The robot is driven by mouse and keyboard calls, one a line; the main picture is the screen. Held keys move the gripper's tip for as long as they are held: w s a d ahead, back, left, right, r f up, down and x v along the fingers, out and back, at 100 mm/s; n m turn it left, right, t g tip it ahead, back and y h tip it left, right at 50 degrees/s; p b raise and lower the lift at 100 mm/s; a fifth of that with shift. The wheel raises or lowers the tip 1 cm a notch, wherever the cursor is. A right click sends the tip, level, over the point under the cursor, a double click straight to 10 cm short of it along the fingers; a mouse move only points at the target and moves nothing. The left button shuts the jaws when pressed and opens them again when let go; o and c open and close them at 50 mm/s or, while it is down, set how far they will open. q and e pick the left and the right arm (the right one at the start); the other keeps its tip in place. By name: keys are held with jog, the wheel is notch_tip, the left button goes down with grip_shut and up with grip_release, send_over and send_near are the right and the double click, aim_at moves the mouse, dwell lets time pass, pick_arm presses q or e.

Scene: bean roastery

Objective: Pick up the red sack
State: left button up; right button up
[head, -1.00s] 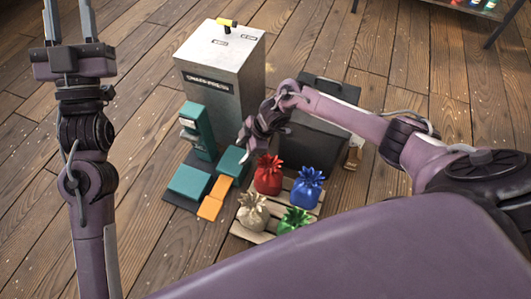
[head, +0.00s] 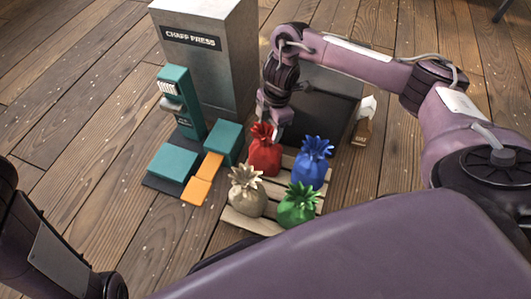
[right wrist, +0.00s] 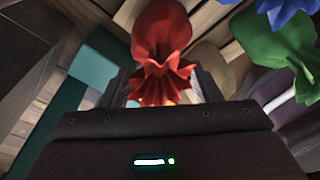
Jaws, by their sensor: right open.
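The red sack (head: 264,158) stands upright on a wooden slatted pallet (head: 240,221), at its back left, with its ruffled top up. My right gripper (head: 271,127) is open and points down at the sack's top from behind. In the right wrist view the red sack (right wrist: 162,32) shows between the two spread fingers, its ruffle close to the palm. I cannot tell whether the fingers touch it. My left gripper is out of view; only part of that arm shows at the lower left.
On the pallet, a blue sack (head: 311,162) is right of the red one, a beige sack (head: 247,194) front left and a green sack (head: 298,206) in front. A teal scale-like machine (head: 180,105) and the grey chaff press (head: 215,60) stand left. A dark bin (head: 325,108) is behind.

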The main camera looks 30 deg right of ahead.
aim_at(266, 152)
jog(key=f+b, duration=0.1)
jog(key=a+f+b, duration=0.1)
jog(key=f+b, duration=0.2)
jog(key=shift+a+f+b, duration=0.3)
jog(key=shift+a+f, duration=0.05)
jog(key=shift+f, duration=0.05)
jog(key=shift+r, duration=0.15)
grip_shut()
dwell(0.9)
